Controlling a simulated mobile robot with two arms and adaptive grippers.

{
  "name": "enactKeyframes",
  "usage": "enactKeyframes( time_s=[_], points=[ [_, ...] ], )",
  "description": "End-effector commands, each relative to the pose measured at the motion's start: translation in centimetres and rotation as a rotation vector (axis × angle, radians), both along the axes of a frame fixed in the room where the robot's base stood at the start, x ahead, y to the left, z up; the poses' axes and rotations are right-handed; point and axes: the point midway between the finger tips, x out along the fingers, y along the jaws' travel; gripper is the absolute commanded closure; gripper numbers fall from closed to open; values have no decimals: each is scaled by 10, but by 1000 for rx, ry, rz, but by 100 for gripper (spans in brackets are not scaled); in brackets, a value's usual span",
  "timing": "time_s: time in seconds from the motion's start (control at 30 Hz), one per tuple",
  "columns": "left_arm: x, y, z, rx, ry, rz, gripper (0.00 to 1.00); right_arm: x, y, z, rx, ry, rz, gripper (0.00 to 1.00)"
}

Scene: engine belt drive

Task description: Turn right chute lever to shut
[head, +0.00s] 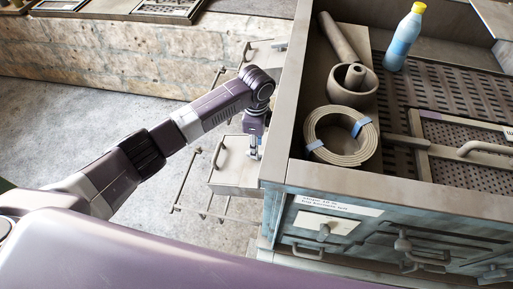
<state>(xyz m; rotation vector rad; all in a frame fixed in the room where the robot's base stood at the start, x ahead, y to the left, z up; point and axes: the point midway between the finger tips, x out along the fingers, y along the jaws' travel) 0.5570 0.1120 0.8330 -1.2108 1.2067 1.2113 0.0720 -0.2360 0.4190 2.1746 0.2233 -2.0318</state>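My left arm comes in from the left, and its gripper (254,150) points down beside the left side of the bench. It is small, and I cannot tell whether its fingers are open or shut. The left gripper is apart from these fittings. My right gripper is not in view.
The bench top (393,187) holds a coiled belt (318,129) with blue ties, a mortar-like bowl (345,97), a blue bottle (402,42) with a yellow cap, and a perforated tray (460,142). Floor farther left is clear.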

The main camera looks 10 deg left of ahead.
Motion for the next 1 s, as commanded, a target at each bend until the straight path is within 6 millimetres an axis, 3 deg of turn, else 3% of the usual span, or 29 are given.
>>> enactKeyframes(
  time_s=[0.2,0.4,0.53,0.83,1.0],
  points=[
    [0,0,-26,0,0,1,68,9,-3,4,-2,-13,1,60],
    [0,0,-32,0,-1,0,68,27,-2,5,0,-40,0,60],
    [0,0,-32,0,-1,0,68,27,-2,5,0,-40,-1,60],
    [0,0,-32,0,-1,0,99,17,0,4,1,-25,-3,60],
    [0,0,-32,0,-1,1,100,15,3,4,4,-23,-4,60]
  ],
)
